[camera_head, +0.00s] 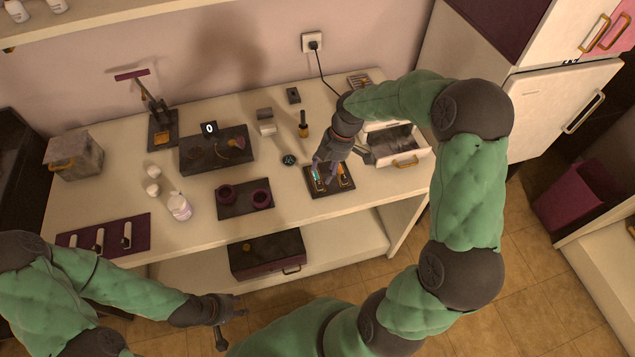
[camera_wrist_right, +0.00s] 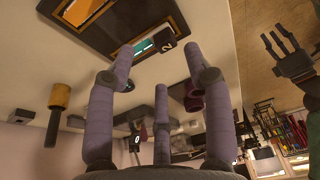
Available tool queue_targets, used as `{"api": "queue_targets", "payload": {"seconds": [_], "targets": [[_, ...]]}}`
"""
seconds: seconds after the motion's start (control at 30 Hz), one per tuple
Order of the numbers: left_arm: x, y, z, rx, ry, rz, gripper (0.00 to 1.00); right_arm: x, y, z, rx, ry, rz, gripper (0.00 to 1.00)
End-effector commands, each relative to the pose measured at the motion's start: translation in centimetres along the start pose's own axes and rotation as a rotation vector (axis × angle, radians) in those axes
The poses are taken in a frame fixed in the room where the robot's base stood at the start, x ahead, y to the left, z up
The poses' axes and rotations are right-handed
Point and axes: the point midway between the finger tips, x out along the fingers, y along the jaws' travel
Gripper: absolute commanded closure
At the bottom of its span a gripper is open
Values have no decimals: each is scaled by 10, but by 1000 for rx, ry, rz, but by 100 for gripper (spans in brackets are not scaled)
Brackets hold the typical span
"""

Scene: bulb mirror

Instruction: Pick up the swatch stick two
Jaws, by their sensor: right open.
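The swatch stick two (camera_wrist_right: 163,41) shows in the right wrist view as a dark block marked 2 with a teal strip beside it. It is at the dark tray (camera_wrist_right: 88,40); in the head view the tray (camera_head: 331,192) lies near the table's front right edge. My right gripper (camera_head: 319,171) is over the tray. In the right wrist view its purple-grey fingers (camera_wrist_right: 160,60) are spread on either side of the stick, and I see no grip on it. My left gripper (camera_head: 221,334) hangs low in front of the table; its finger opening is too small to judge.
An open drawer (camera_head: 405,160) stands just right of the tray. A dark tray with purple rings (camera_head: 245,209) lies to the left. A purple mat (camera_head: 70,242) with several white pieces lies at the far left.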

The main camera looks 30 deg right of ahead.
Motion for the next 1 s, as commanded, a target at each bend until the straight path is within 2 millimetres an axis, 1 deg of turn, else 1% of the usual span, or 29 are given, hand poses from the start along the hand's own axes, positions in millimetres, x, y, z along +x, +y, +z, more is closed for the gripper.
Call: {"api": "queue_targets", "payload": {"seconds": [0.17,0.3,0.43,0.5,0.7,0.77,0.8,0.87,1.0], "targets": [[6,-2,0,0,0,0,60,13,-2,-2,-1,0,-2,48],[16,-6,-1,0,0,0,60,34,-6,-4,-2,0,-2,48],[21,-7,-1,0,0,0,60,50,-5,-4,-1,0,-2,48],[21,-8,-1,0,0,0,60,53,-5,-4,0,0,-1,48],[20,-7,-1,0,0,0,60,52,-5,-4,0,0,0,48],[20,-7,-1,0,0,0,60,52,-5,-4,0,0,0,65],[20,-7,-1,0,0,0,60,52,-5,-4,0,0,0,76],[20,-7,-1,0,0,0,60,52,-5,-4,0,0,0,90],[20,-7,-1,0,0,0,60,52,-5,-4,0,0,0,91]]}}
